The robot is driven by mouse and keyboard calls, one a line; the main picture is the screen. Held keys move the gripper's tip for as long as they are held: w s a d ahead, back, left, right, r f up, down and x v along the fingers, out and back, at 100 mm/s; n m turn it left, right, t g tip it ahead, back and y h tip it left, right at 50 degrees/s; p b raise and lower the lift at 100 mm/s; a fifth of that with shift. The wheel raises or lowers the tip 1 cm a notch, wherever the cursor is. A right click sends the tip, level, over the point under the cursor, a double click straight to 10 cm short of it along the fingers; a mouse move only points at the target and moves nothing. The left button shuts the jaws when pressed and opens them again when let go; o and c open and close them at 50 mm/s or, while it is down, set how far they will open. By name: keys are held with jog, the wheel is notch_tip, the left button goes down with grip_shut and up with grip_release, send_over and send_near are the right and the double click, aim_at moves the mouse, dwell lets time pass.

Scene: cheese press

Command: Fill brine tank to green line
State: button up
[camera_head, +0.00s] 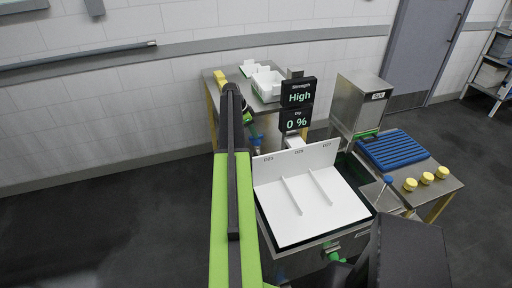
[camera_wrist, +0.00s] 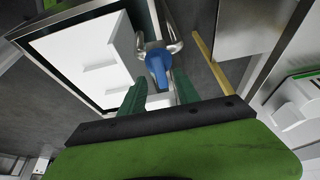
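The brine tank (camera_head: 268,238) is a steel basin in the centre of the head view, with a white divided board (camera_head: 300,205) over its opening. The tank also shows in the wrist view (camera_wrist: 148,28). I cannot make out the green line on it. A metal tap with a blue lever (camera_wrist: 157,66) stands beside the tank in the wrist view. My gripper (camera_wrist: 160,88) is open, its dark green fingers apart on either side of the lever's near end. I cannot tell whether they touch it. In the head view my arm partly hides the tap area.
A display (camera_head: 297,108) reads "High" and "0 %". A steel box (camera_head: 358,105) stands behind right, near a blue rack (camera_head: 393,150) and yellow round pieces (camera_head: 427,178). A bench with a white tray (camera_head: 268,85) is behind. The floor at left is clear.

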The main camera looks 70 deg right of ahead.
jog(key=b+x, duration=0.2)
jog(key=x, duration=0.2)
jog(key=shift+f+b, duration=0.3)
jog(key=shift+r, duration=0.15)
